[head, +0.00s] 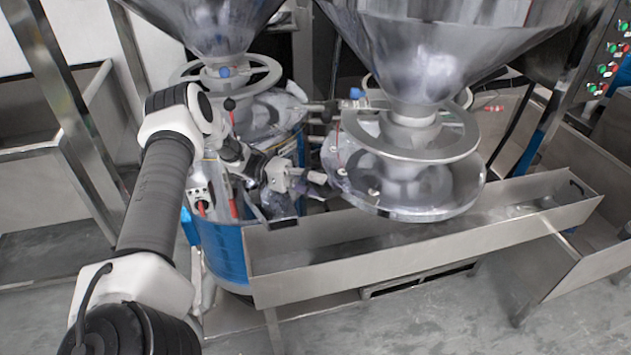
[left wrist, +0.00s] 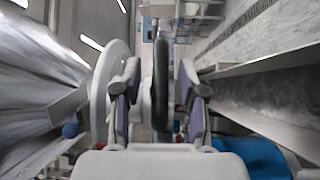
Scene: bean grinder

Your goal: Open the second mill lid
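The mill on the right has a steel hopper, an upper metal ring (head: 410,140) and a broad round lid-like disc (head: 440,195) below it. My left gripper (head: 316,184) is at the left edge of this disc. In the left wrist view, the fingers of my left gripper (left wrist: 160,95) are apart. A dark, edge-on rim (left wrist: 161,80) lies between them, with gaps on both sides. It appears to belong to the disc, but I cannot be sure. A pale ring (left wrist: 105,90) is left of the fingers. My right gripper is not in view.
A second mill with a handwheel ring (head: 270,72) and a blue base (head: 222,245) stands at the left. A long steel trough (head: 400,255) runs below the disc. A control panel (head: 608,65) with buttons is at the upper right. The grey floor in front is clear.

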